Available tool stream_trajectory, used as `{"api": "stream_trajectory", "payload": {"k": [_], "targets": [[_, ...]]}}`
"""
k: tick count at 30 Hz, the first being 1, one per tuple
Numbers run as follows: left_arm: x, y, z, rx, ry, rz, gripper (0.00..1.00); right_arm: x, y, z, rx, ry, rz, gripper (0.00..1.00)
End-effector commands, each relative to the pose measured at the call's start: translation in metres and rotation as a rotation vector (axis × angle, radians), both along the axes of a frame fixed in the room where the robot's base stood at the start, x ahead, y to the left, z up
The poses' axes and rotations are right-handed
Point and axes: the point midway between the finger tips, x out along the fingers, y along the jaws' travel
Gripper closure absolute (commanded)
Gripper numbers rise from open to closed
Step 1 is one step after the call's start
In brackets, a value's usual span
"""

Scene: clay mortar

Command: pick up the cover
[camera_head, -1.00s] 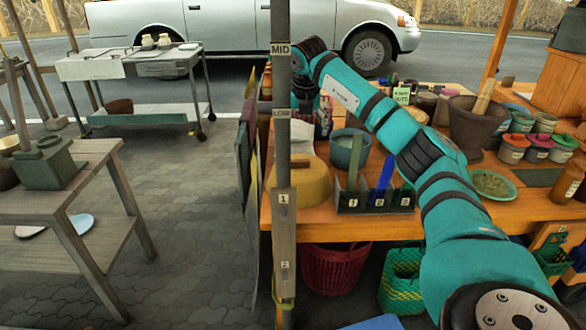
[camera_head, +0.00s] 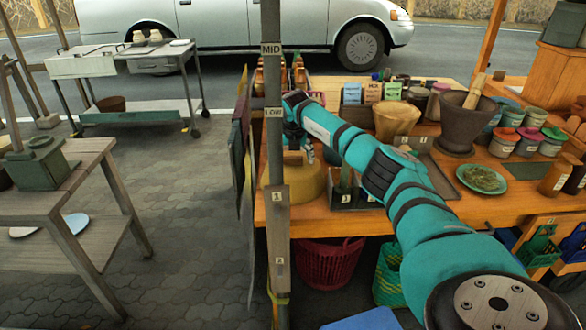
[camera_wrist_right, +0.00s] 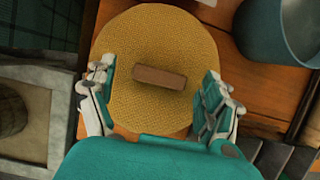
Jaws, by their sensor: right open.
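The cover (camera_head: 310,186) is a round, yellow woven dome with a brown bar handle on top. It sits on the orange wooden table at its left end, partly behind a grey post in the head view. In the right wrist view, the cover (camera_wrist_right: 155,40) is seen from above, with its handle (camera_wrist_right: 160,78) slightly tilted across the middle. My right gripper (camera_wrist_right: 157,84) is open above the cover, with one finger on each side of the handle and clear gaps to both. In the head view it is small and partly hidden by the post. My left gripper is not in view.
A blue-grey pot (camera_wrist_right: 290,40) stands close to the right of the cover. A dark compartment tray (camera_head: 350,198) is at the table's front edge. A grey post (camera_head: 273,130) stands in front of the cover. A mortar (camera_head: 467,122) and several jars are farther right.

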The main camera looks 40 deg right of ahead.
Motion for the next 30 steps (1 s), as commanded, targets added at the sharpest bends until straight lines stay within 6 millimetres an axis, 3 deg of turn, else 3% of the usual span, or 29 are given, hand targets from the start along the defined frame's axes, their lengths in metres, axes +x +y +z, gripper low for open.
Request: {"api": "stream_trajectory", "payload": {"k": [9,27,30], "targets": [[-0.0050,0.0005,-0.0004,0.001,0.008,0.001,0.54,0.0014,-0.0012,-0.0048,-0.001,-0.001,0.001,0.18],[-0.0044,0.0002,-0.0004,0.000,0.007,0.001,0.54,0.0013,-0.0008,-0.0049,0.001,0.001,0.000,0.96],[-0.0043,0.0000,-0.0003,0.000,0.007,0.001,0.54,0.0015,-0.0008,-0.0045,0.001,-0.001,0.000,1.00]]}}
